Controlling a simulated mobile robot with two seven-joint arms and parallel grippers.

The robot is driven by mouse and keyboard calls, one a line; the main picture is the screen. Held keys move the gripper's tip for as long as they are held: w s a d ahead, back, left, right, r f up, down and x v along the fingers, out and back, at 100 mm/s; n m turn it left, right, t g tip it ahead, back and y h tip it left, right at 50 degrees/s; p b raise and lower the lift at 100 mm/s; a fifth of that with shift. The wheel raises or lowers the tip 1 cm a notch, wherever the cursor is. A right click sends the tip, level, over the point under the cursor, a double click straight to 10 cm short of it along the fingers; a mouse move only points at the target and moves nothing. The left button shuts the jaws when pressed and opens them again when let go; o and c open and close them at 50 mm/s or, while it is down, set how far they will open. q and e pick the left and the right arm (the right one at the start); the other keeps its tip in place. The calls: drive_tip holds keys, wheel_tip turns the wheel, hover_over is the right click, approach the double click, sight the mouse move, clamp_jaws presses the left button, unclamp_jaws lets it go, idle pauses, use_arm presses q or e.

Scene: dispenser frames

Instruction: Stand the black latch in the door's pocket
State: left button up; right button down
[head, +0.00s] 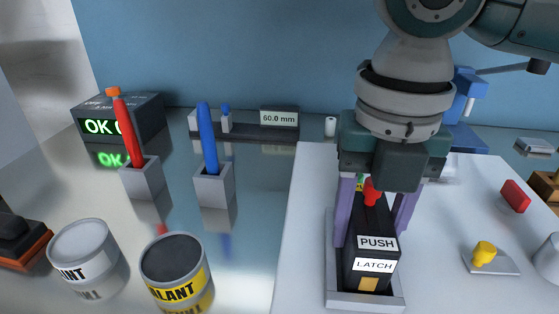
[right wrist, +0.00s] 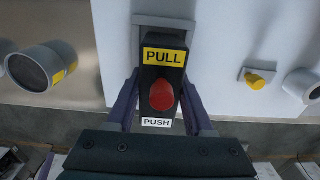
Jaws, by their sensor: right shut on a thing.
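The black latch (head: 371,252) is a long black block with PUSH and LATCH labels, a yellow patch low down and a red knob. The right wrist view shows its yellow PULL label (right wrist: 165,57) and the knob near the PUSH label. My right gripper (head: 372,236) is shut on the latch, with a purple finger on either side. The latch's lower end is within the outline of the door's light grey pocket (head: 366,301). I cannot tell whether it touches the pocket floor. The pocket is on the white door panel (head: 310,215). My left gripper is out of view.
Two cans (head: 85,250) (head: 175,267) stand at front left. Red (head: 124,135) and blue (head: 208,140) handled tools stand in grey holders. A lit OK display (head: 115,120) and a 60.0 mm gauge (head: 280,117) are behind. A yellow knob (head: 485,253) is on the panel's right.

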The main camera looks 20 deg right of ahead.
sight(369, 212)
drive_tip(key=shift+f, duration=0.15)
drive_tip(key=shift+c, duration=1.4)
unclamp_jaws()
wheel_tip(369, 212, up, 11)
drive_tip(key=shift+w+r+p, duration=0.1)
drive_tip(key=shift+r+p, duration=0.05)
drive_tip(key=shift+p, duration=0.7)
drive_tip(key=shift+r, duration=0.5)
